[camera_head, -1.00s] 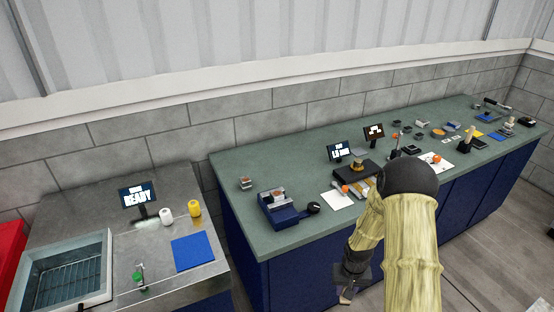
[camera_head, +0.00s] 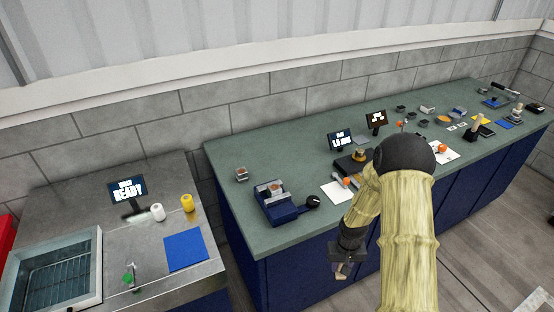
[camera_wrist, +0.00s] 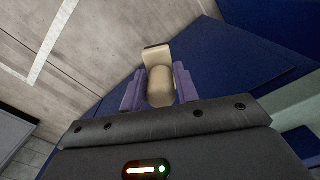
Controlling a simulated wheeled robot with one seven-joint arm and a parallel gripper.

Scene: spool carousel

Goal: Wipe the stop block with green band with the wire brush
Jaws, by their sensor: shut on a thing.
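My gripper (camera_head: 343,266) hangs in front of the long bench, below its top edge. In the wrist view its purple fingers are shut on a beige wooden piece (camera_wrist: 160,87) with a rounded body and a flat end, apparently the wire brush. No bristles show. I cannot make out a green band on any block. A small block with a reddish top (camera_head: 241,174) stands on the bench's left part. Another silvery block with reddish-brown parts sits in the blue fixture (camera_head: 281,208), apart from my gripper.
The long green-topped bench (camera_head: 232,148) carries a white sheet (camera_head: 336,193), two small screens and many small items towards the right. At left, a metal counter (camera_head: 90,205) holds a sink (camera_head: 52,280), a blue mat (camera_head: 186,250) and bottles. My arm hides part of the bench.

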